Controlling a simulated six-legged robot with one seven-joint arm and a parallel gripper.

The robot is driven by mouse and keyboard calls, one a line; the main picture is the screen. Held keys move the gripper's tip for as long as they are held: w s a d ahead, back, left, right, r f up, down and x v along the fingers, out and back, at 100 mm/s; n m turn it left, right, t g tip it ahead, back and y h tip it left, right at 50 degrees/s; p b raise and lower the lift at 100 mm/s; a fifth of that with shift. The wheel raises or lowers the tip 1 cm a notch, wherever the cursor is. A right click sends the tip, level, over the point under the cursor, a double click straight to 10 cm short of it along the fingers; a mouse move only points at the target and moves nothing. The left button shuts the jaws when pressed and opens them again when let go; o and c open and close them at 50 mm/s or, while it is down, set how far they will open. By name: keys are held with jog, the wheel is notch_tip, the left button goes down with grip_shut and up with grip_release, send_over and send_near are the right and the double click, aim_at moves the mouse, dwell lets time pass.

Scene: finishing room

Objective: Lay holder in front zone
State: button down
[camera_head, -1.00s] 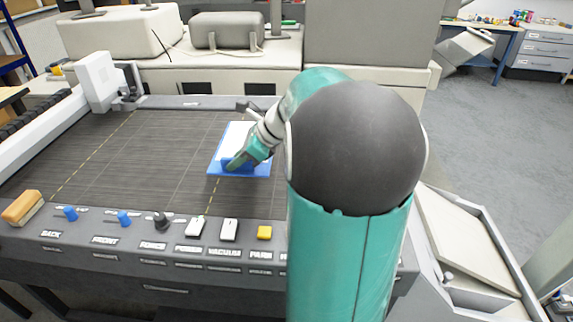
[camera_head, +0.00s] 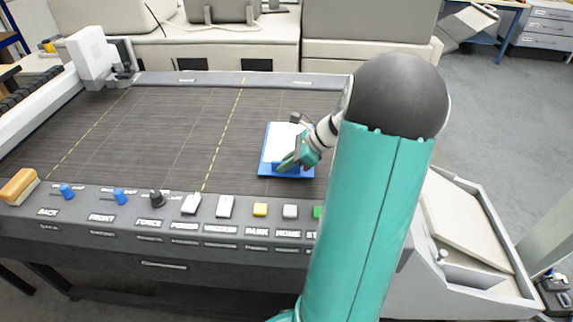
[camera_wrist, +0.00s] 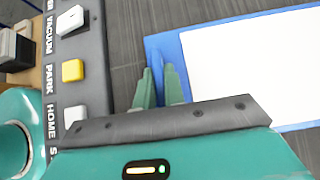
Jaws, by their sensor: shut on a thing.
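The holder (camera_head: 267,157) is a flat blue board with a white sheet on it. In the head view it is over the right part of the dark ribbed bed (camera_head: 180,125), right of the right yellow dashed line. My gripper (camera_head: 288,162) is shut on the holder's near edge. In the wrist view the green fingertips (camera_wrist: 160,82) meet the blue border (camera_wrist: 160,44), and the white sheet extends to the right. I cannot tell whether the holder touches the bed or is just above it. My arm hides the bed's right end.
A control panel (camera_head: 130,232) with knobs and buttons, including a yellow button (camera_head: 260,209), runs along the bed's front. A white carriage (camera_head: 92,56) stands at the back left. A wooden-topped block (camera_head: 18,187) sits at the front left. The bed's left and middle are clear.

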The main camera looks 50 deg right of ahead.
jog(key=shift+d+f, duration=0.1)
jog(key=shift+f, duration=0.25)
jog(key=shift+f, duration=0.2)
jog(key=c, duration=1.5)
grip_release()
jog(key=shift+r, duration=0.1)
